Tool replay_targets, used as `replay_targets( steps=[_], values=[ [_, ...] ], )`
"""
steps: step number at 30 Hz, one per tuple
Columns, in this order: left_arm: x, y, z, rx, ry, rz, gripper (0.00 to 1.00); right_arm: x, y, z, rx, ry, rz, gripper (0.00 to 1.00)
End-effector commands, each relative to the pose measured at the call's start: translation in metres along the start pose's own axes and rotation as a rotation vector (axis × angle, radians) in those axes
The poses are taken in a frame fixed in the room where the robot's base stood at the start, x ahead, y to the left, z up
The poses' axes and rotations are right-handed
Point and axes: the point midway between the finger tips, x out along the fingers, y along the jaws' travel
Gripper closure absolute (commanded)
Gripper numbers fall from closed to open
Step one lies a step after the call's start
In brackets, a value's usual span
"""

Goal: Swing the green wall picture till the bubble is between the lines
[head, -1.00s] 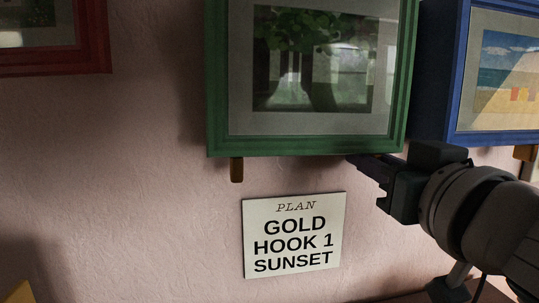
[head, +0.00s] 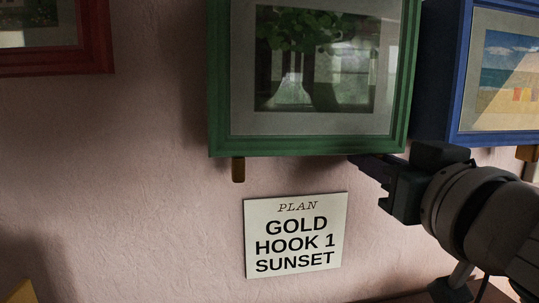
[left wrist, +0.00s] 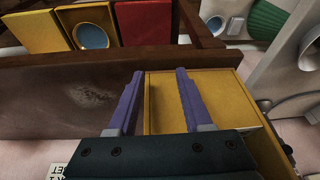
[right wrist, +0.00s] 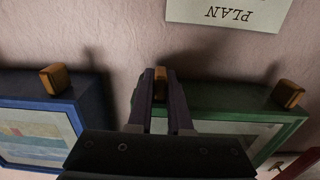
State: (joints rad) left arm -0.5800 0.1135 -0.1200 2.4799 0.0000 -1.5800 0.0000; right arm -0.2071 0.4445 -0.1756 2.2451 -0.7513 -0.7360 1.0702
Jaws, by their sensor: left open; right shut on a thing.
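The green wall picture (head: 300,145) hangs in the upper middle of the head view, its top cut off. It shows a tree under glass, and its lower edge looks close to level. No bubble or lines show in any view. A brown tab (head: 238,169) sticks down under its lower left; it also shows in the right wrist view (right wrist: 287,94). My right gripper (head: 358,160) is at the picture's lower right edge. In the right wrist view it is shut on another tab (right wrist: 160,84) there. My left gripper (left wrist: 155,74) is open and empty, over a yellow box (left wrist: 165,100).
A blue-framed beach picture (head: 452,90) hangs close on the right, beside my right arm. A red-framed picture (head: 60,64) hangs at upper left. A white plan sign (head: 296,236) is on the wall below. A brown wooden board (left wrist: 60,100) lies near my left gripper.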

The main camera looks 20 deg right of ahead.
Motion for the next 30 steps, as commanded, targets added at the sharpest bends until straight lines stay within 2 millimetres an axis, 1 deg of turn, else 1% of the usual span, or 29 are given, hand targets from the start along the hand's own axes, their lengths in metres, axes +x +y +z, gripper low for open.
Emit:
replay_targets(
  steps=[19,20,21,27,30],
  values=[
    [-0.0022,-0.0027,-0.0001,0.010,-0.002,-0.008,0.50,0.0001,0.0019,-0.0018,-0.015,0.002,0.001,1.00],
    [-0.0022,-0.0027,-0.0001,0.010,-0.002,-0.008,0.50,0.0001,0.0019,-0.0018,-0.015,0.003,0.001,0.80],
    [-0.0022,-0.0027,-0.0001,0.010,-0.002,-0.008,0.50,0.0001,0.0019,-0.0018,-0.015,0.003,0.001,0.76],
    [-0.0022,-0.0025,-0.0001,0.009,-0.001,-0.007,0.50,0.0001,0.0018,-0.0016,-0.014,0.002,0.001,0.53],
    [-0.0022,-0.0023,-0.0002,0.008,-0.001,-0.007,0.50,0.0001,0.0018,-0.0016,-0.014,0.002,0.001,0.53]
  ],
)
